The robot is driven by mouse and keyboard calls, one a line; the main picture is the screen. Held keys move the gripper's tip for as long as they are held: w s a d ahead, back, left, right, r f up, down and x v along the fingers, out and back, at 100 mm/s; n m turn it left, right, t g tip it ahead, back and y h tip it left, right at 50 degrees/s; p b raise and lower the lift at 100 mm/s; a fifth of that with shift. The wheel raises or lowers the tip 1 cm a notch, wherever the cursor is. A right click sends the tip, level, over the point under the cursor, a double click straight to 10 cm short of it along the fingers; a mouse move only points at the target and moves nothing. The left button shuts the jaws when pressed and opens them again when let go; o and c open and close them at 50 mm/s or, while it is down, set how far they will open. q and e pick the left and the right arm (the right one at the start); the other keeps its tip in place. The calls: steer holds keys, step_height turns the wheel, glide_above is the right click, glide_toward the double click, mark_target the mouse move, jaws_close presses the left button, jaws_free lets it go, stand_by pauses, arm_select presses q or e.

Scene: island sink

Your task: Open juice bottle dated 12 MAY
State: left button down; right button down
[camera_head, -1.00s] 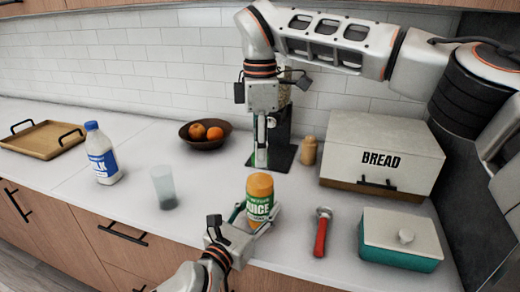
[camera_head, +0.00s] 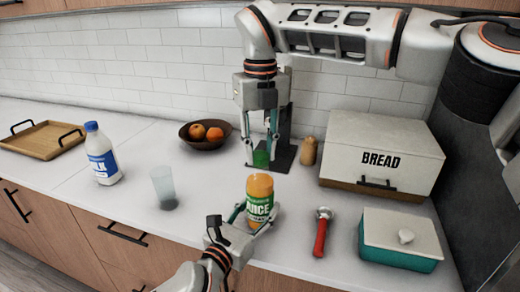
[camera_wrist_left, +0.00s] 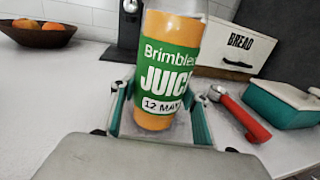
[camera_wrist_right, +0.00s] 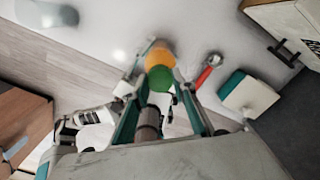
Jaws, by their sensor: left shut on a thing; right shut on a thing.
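The juice bottle (camera_head: 260,203) stands upright near the counter's front edge, orange with a green label. Its label reads "12 MAY" in the left wrist view (camera_wrist_left: 164,80). My left gripper (camera_head: 254,216) is shut around its lower body from the front. No cap sits on the orange top of the bottle. My right gripper (camera_head: 262,157) points down behind the bottle, shut on a green cap (camera_wrist_right: 160,78). The cap (camera_head: 261,159) is held apart from the bottle; its exact height is hard to tell.
A glass (camera_head: 164,187) and a milk bottle (camera_head: 101,155) stand to the left. A red-handled tool (camera_head: 320,236) and a teal lidded box (camera_head: 399,241) are to the right. The bread box (camera_head: 381,151), a fruit bowl (camera_head: 190,139) and a dark-based appliance (camera_head: 285,158) stand behind.

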arm_select(q)
steer(key=shift+f, duration=0.1)
arm_select(e)
steer(key=n, duration=0.5)
steer(key=shift+n, duration=0.3)
steer(key=n, duration=0.6)
steer(key=shift+n, duration=0.4)
steer(key=n, duration=1.1)
steer(key=shift+r, duration=0.1)
steer(key=shift+r, duration=0.15)
steer(key=shift+r, duration=0.95)
